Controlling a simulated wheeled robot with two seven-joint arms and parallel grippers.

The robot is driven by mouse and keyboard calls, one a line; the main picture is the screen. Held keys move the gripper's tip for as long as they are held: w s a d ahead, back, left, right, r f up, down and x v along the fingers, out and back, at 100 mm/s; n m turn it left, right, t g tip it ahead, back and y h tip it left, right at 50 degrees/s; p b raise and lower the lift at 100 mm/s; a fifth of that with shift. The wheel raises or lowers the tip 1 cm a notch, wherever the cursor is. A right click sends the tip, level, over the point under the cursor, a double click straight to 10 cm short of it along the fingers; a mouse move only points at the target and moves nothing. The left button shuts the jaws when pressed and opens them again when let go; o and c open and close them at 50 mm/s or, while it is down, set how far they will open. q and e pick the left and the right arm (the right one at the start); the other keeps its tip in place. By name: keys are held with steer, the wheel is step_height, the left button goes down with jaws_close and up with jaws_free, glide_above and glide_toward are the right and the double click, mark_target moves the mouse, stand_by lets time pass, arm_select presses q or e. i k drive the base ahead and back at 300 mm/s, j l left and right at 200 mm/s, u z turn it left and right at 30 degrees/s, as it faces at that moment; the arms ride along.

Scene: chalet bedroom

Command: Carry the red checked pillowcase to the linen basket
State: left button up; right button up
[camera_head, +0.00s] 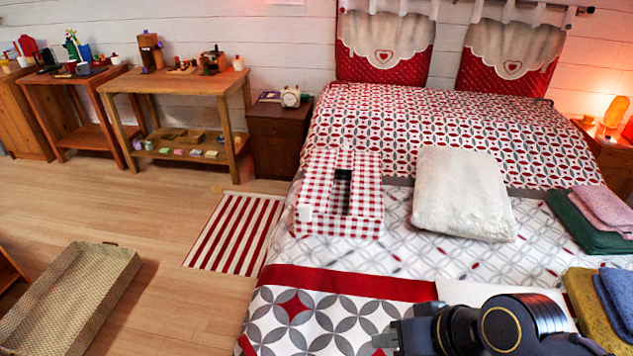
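The red checked pillowcase (365,212) lies on the bed, left of the middle, with a dark narrow opening in its upper face. A small white piece shows at its lower left corner. The linen basket is probably the long, low woven basket (70,305) on the floor at the lower left; its inside is hard to make out. My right gripper (385,340) is at the bottom edge over the front of the bed, apart from the pillowcase and below it in the picture. Its finger gap does not show clearly. My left gripper is out of view.
A white pillow (462,195) lies right of the pillowcase. Folded towels (590,225) are stacked at the bed's right side. A striped rug (235,232) and bare floor (180,305) lie between basket and bed. A nightstand (280,140) and wooden tables (180,85) stand behind.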

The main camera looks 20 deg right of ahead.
mark_target(74, 305)
steer(key=j+u, duration=0.9)
steer(key=u, duration=0.15)
steer(key=i+j+z, duration=0.45)
steer(key=i+j, duration=0.5)
steer(key=i+l+z, duration=0.1)
steer(key=i+z, duration=0.25)
steer(key=i, duration=0.15)
steer(key=i+z, duration=0.35)
steer(key=i, duration=0.15)
steer(key=i+j+z, duration=0.35)
steer(key=i+l+z, duration=0.1)
steer(key=i+z, duration=0.25)
steer(key=z, duration=0.15)
steer(key=i+z, duration=0.45)
steer(key=i+j+z, duration=0.2)
steer(key=z, duration=0.3)
steer(key=i+j+z, duration=0.3)
steer(key=z, duration=0.15)
steer(key=i+j+z, duration=0.2)
steer(key=j+z, duration=0.3)
steer(key=i+j+z, duration=0.45)
steer(key=j+z, duration=0.2)
steer(key=i+j+z, duration=0.15)
steer(key=j+z, duration=0.2)
steer(key=j, duration=0.15)
